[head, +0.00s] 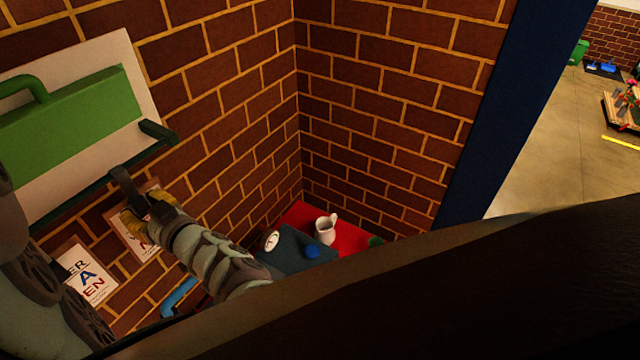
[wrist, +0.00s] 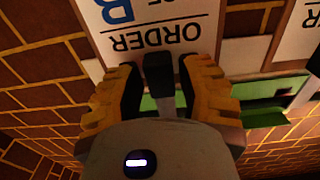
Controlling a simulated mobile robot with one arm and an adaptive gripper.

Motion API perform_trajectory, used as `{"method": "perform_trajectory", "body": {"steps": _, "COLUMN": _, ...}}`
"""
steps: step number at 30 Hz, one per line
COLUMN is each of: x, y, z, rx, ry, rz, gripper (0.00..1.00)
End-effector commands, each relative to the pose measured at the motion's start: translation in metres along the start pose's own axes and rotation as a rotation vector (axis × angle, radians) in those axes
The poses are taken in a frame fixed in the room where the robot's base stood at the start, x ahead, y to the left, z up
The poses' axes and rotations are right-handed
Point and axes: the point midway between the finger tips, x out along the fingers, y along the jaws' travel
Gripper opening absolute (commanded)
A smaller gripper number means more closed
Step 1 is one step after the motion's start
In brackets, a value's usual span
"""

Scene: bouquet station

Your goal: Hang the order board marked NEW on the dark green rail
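A board (wrist: 155,25) with ORDER and a blue B fills the top of the wrist view, upside down; the word NEW is not visible. In the head view this board (head: 123,240) is mostly hidden behind my gripper (head: 142,205). A dark hanger piece (wrist: 158,72) stands between my gripper's yellow-padded fingers (wrist: 160,85) in the wrist view. Whether they press on it is unclear. The dark green rail (head: 85,188) runs along the wall just above and left of my gripper. Another board (head: 88,277), with a blue A and red letters ending in EN, is lower left.
A green block with a handle (head: 75,125) sits against a white panel (head: 100,55) above the rail. A brick corner is to the right. Below are a red surface (head: 300,215), a white mug (head: 325,229) and a dark blue-grey item (head: 300,248).

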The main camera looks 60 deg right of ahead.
Motion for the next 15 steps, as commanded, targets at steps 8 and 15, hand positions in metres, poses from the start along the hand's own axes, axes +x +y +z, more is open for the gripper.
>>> {"method": "perform_trajectory", "body": {"steps": 8, "x": 0.0, "y": 0.0, "z": 0.0, "rx": 0.0, "ry": -0.001, "rz": 0.0, "gripper": 0.51}}
{"method": "perform_trajectory", "body": {"steps": 15, "x": -0.01, "y": 0.001, "z": 0.002, "rx": 0.0, "ry": -0.004, "rz": 0.002, "gripper": 0.51}}
